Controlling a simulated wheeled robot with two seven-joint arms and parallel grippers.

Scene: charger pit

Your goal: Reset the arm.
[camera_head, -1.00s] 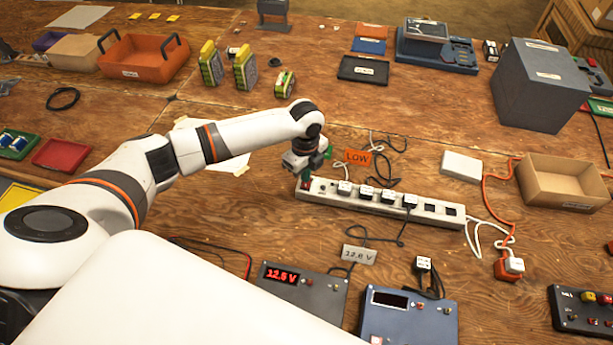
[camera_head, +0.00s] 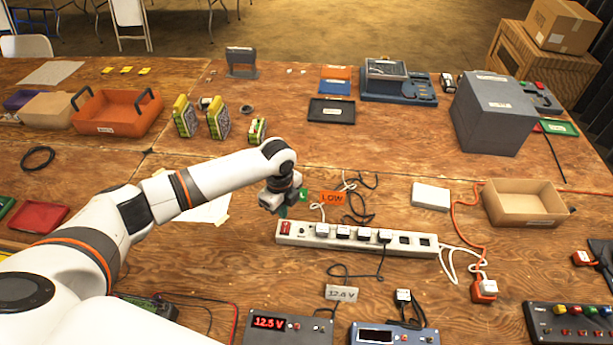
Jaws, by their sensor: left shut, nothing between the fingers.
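My left arm comes in from the left and reaches to the middle of the wooden table. My left gripper (camera_head: 281,208) points down just above the left end of the white power strip (camera_head: 358,248). It is shut and empty. The strip has a red switch (camera_head: 286,227) at its left end and several plugs in its sockets. Whether the fingertips touch the strip or table is hard to tell. My right gripper is not in view.
An orange LOW tag (camera_head: 333,198) and loose cables lie close right of the gripper. A meter (camera_head: 288,327) reading 12.5 V and a blue device (camera_head: 394,334) stand in front. A cardboard tray (camera_head: 525,203) and grey box (camera_head: 493,112) are at the right.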

